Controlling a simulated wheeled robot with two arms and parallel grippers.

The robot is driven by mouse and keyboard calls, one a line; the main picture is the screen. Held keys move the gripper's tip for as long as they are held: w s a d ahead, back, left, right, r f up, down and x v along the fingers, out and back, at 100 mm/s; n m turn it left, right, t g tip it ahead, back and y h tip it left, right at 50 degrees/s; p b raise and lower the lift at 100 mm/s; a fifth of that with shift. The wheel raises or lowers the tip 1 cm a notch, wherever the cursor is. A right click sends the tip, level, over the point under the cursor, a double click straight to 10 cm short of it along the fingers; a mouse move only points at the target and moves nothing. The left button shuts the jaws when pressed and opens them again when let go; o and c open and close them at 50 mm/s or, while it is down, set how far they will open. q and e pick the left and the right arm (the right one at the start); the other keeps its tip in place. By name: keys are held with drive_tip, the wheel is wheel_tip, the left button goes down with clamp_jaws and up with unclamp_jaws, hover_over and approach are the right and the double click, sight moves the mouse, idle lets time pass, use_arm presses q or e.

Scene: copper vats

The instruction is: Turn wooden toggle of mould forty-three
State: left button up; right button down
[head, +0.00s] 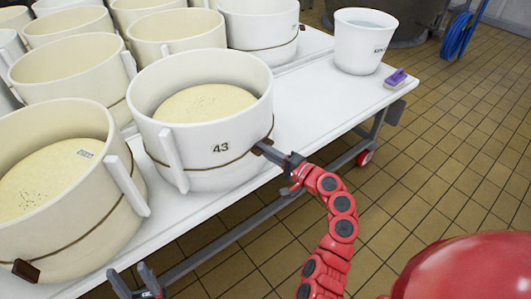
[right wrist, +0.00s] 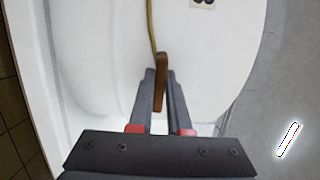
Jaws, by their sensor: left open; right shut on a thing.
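Mould forty-three (head: 195,142) is a white round mould with "43" on its front, standing on the white table and holding pale curd (head: 205,103). A cord runs round its lower wall to a brown wooden toggle (right wrist: 161,78) at its right side. My right gripper (head: 264,149) is shut on this toggle; in the right wrist view the toggle sits between the two fingers and its tip sticks out past them. The gripper hides most of the toggle in the head view. My left gripper (head: 135,280) is open and empty at the bottom left, below the table edge.
Another curd-filled mould (head: 120,215) stands at the left, with its own toggle (head: 26,270). More moulds (head: 178,38) stand behind. A white bucket (head: 360,55) and a purple brush (head: 396,77) are at the table's right end. The table (head: 305,112) is clear between.

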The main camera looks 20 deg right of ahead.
idle(0.3)
drive_tip(key=c, duration=0.9)
unclamp_jaws()
drive_tip(key=shift+o, duration=0.2)
drive_tip(key=v, duration=1.7)
drive_tip(key=shift+s+p, duration=0.2)
drive_tip(key=shift+p, duration=0.25)
drive_tip(key=shift+w+f, duration=0.1)
